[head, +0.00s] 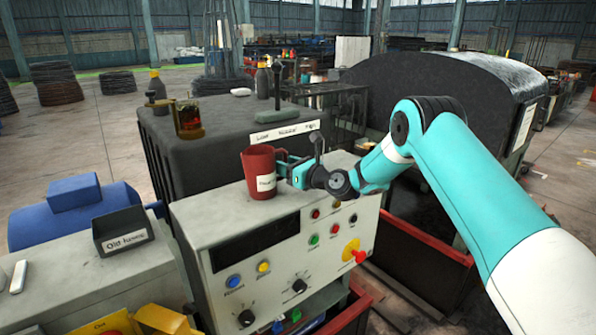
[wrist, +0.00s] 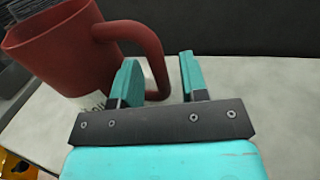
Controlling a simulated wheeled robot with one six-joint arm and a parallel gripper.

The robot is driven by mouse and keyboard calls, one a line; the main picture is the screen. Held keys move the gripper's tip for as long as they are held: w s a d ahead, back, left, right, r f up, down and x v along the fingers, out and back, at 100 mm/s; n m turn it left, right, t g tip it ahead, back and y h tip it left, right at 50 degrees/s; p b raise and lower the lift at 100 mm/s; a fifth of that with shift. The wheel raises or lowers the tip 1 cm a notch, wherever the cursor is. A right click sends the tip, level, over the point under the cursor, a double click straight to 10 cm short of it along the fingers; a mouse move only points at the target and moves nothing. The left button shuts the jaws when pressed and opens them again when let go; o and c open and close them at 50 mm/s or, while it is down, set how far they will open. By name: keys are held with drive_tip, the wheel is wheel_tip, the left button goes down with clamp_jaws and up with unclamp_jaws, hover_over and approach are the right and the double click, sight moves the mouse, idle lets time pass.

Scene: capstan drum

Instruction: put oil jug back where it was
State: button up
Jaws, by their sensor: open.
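The oil jug is a red mug-shaped vessel (head: 261,176) with a white label. It stands upright on the pale top of the control cabinet (head: 334,161), with its handle to the right. My gripper (head: 287,168) is at the handle side. In the wrist view the jug (wrist: 72,50) fills the upper left, and its handle (wrist: 151,48) curves between my gripper's (wrist: 158,62) two spread fingers. The left finger overlaps the handle's loop. A gap shows between the handle and the right finger. The jug's base is partly hidden in the wrist view.
A dark block (head: 207,142) behind the cabinet holds an amber jar (head: 188,118), a bottle and a lever stand. Left are a grey bench with a small labelled dark box (head: 123,232) and a blue motor (head: 72,208). A big dark drum (head: 440,95) stands right.

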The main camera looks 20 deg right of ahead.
drive_tip(key=b+v, duration=0.4)
drive_tip(key=v, duration=0.7)
drive_tip(key=s+a+r+n+g+y, duration=0.1)
drive_tip(key=s+a+r+n+g, duration=0.25)
drive_tip(key=s+a+n, duration=0.45)
drive_tip(key=s+a+r+n+g+y, duration=0.1)
drive_tip(key=s+a+r+n+g, duration=0.1)
drive_tip(key=s+a+n+g, duration=0.45)
drive_tip(key=s+f+n+g+h, duration=0.1)
drive_tip(key=s+n+g+h, duration=0.4)
drive_tip(key=s+n, duration=1.7)
drive_tip(key=s+h, duration=0.2)
drive_tip(key=s, duration=0.2)
drive_tip(key=shift+s+d+n, duration=0.2)
drive_tip(key=shift+d+n, duration=0.15)
drive_tip(key=shift+d, duration=0.05)
drive_tip(key=shift+o, duration=0.2)
drive_tip(key=shift+f, duration=0.1)
